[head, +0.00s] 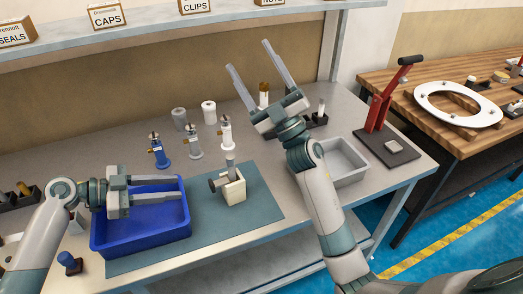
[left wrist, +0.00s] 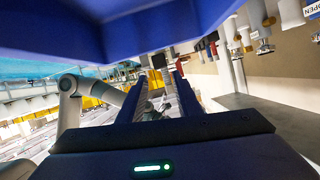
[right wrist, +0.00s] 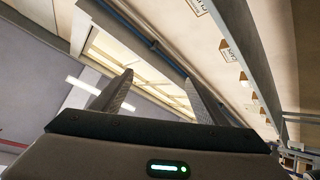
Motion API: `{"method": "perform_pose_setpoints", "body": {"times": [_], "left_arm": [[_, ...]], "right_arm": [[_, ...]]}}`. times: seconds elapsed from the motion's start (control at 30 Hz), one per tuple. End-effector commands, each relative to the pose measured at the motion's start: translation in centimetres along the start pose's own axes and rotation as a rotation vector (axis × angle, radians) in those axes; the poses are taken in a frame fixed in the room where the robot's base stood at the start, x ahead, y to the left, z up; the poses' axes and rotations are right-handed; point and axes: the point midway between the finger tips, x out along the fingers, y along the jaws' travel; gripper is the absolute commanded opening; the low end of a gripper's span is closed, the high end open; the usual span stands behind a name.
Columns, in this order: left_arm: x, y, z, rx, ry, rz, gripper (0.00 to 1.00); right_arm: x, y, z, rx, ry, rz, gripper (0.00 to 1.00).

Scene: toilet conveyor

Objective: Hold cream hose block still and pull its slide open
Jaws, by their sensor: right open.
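The cream hose block (head: 235,190) stands on the teal mat (head: 262,209) in the head view. A grey round-ended piece sticks out of its left side, and a grey upright piece rises from its top. My left gripper (head: 181,188) is over the blue bin, left of the block and apart from it. Its fingers are spread and empty, pointing right. In the left wrist view the left gripper (left wrist: 157,93) has a clear gap between its fingers; I cannot make out the block there. My right gripper (head: 248,54) is raised above the back of the table, open and empty; the right wrist view shows its spread fingers (right wrist: 160,88).
The blue bin (head: 104,243) stands left of the block. Several fittings, including a blue one (head: 160,157), stand behind it. A grey tray (head: 347,181) is to the right.

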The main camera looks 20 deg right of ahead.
Motion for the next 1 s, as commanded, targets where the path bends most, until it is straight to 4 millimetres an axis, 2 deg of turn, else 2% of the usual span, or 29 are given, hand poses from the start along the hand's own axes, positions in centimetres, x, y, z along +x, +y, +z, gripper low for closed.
{"method": "perform_pose_setpoints", "body": {"times": [0.03,0.1,0.3,0.5,0.8,1.0], "left_arm": [[0.0,0.0,0.0,0.0,0.0,0.0,0.31],[0.0,0.0,0.0,0.0,0.0,0.0,0.31],[0.0,0.0,0.0,0.0,0.0,0.0,0.31],[0.0,0.0,0.0,0.0,0.0,0.0,0.31],[0.0,0.0,0.0,0.0,0.0,0.0,0.31],[0.0,0.0,0.0,0.0,0.0,0.0,0.31]], "right_arm": [[-1.8,-1.5,0.5,0.04,-0.038,-0.011,0.67],[-4.0,-3.2,1.0,0.091,-0.087,-0.023,0.67],[-10.5,-7.6,1.9,0.234,-0.233,-0.049,0.67],[-17.4,-11.5,2.0,0.372,-0.388,-0.067,0.67],[-27.9,-16.3,0.4,0.565,-0.633,-0.076,0.67],[-33.5,-18.4,-1.3,0.663,-0.773,-0.072,0.67]]}}
